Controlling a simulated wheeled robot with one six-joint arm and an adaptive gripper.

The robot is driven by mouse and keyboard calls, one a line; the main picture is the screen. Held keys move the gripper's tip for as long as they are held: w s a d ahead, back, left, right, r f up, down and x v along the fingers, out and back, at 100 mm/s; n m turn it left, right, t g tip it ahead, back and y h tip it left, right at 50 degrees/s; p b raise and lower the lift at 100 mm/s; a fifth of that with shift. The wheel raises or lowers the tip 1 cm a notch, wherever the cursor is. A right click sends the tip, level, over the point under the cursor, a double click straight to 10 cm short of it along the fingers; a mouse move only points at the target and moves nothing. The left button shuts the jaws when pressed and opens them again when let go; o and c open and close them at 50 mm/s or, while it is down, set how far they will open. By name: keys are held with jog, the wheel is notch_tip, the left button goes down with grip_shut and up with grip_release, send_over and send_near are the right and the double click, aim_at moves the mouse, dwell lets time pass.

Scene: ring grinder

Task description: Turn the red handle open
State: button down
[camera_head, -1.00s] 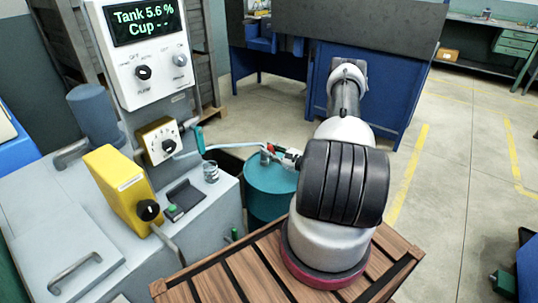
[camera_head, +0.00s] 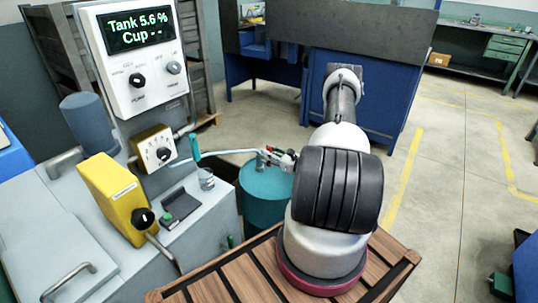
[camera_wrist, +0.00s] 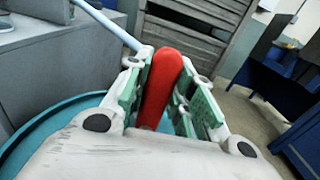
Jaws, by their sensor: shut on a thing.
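The red handle (camera_wrist: 163,80) stands between the two green-padded fingers of my gripper (camera_wrist: 160,105) in the wrist view. The fingers are shut on it, one on each side, and its rounded end shows above them. In the head view my gripper (camera_head: 283,158) is at the top of the teal drum (camera_head: 266,190), where only a small bit of red shows. The valve body under the handle is mostly hidden by the gripper. A pale pipe (camera_head: 228,151) runs from the drum top left to the machine.
The grey machine (camera_head: 70,215) at left carries a display reading "Tank 5.6 %" (camera_head: 140,30), a yellow box (camera_head: 115,195) and a dial box (camera_head: 155,148). A small cup (camera_head: 206,178) stands on its ledge. A slatted wooden top (camera_head: 235,280) lies in front. Open floor is at right.

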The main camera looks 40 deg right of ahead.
jog(key=c, duration=1.2)
grip_release()
jog(key=v, duration=1.2)
